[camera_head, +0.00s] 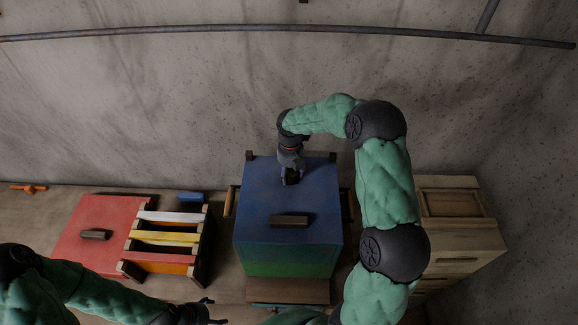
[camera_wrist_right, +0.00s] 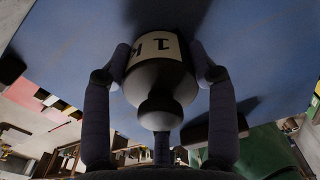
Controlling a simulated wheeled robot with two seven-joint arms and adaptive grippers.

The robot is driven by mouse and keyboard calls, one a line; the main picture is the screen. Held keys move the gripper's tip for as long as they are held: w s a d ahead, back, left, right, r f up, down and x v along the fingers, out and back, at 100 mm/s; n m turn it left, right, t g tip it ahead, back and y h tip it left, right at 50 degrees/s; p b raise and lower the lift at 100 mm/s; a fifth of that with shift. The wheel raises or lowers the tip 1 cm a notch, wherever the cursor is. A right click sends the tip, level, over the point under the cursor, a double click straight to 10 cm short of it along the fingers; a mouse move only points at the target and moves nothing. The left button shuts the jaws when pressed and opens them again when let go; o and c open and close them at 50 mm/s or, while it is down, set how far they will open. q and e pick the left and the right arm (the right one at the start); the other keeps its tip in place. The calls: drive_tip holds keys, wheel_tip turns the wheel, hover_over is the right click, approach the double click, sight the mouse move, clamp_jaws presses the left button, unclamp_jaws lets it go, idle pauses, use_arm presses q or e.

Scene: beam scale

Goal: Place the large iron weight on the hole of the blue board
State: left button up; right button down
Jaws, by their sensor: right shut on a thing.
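The iron weight (camera_wrist_right: 160,85) is dark, with a rounded knob and a pale label reading "1" and part of a letter. My right gripper (camera_wrist_right: 165,70) is shut on it, one finger on each side. In the head view my right gripper (camera_head: 291,178) points down over the back half of the blue board (camera_head: 262,200), the top of a blue-and-green box. The weight is mostly hidden there. I cannot tell whether it touches the board, and no hole shows clearly. My left gripper (camera_head: 213,311) is low at the front, empty, its fingertips apart.
A dark wooden handle (camera_head: 289,221) lies across the blue board, in front of my right gripper. A red-topped box (camera_head: 100,218) and an open crate with coloured slats (camera_head: 165,238) stand at the left. A wooden box (camera_head: 455,205) stands at the right. A concrete wall is behind.

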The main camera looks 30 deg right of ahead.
drive_tip(key=shift+f, duration=0.15)
drive_tip(key=shift+c, duration=1.8)
unclamp_jaws()
drive_tip(key=shift+f, duration=0.1)
drive_tip(key=shift+s, duration=0.1)
wheel_tip(320, 180, up, 12)
drive_tip(key=shift+r+b, duration=0.2)
drive_tip(key=shift+b, duration=0.8)
drive_tip(key=shift+f, duration=0.1)
